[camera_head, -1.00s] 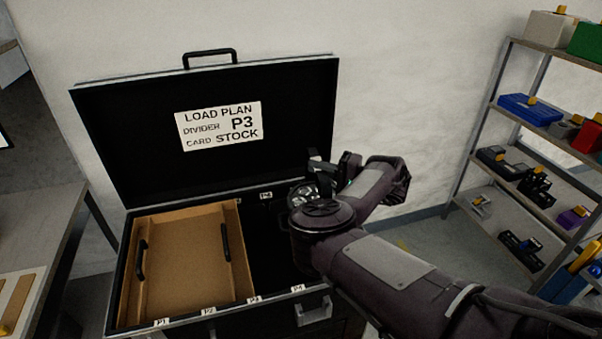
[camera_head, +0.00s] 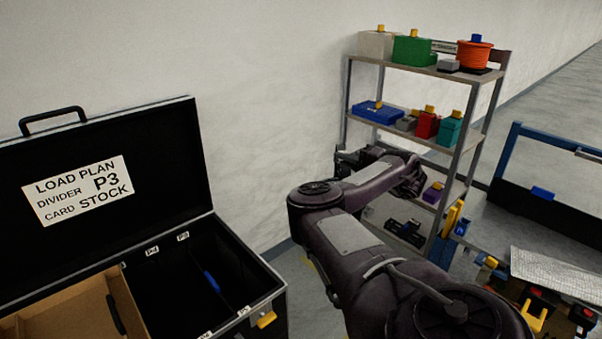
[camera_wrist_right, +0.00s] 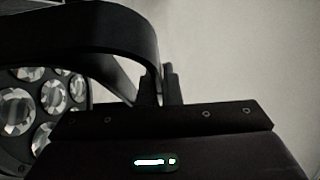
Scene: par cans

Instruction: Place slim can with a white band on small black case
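My right gripper (camera_head: 352,160) reaches away from me in front of the shelf, small and dark in the head view. In the right wrist view its narrow fingers (camera_wrist_right: 160,85) close around the black curved yoke (camera_wrist_right: 90,25) of a par can. The can's face of round clear lenses (camera_wrist_right: 45,105) shows at the left there. A white band on it does not show. In the head view I cannot make out the can behind my arm. I cannot tell which thing is the small black case. My left gripper is not in view.
A large open black case (camera_head: 190,130) stands at the left, with a brown tray (camera_head: 75,310) and dividers inside. A shelf rack (camera_head: 415,70) holds coloured boxes and dark items. A cluttered cart (camera_head: 545,265) stands at the right. My right arm hides part of the lower shelves.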

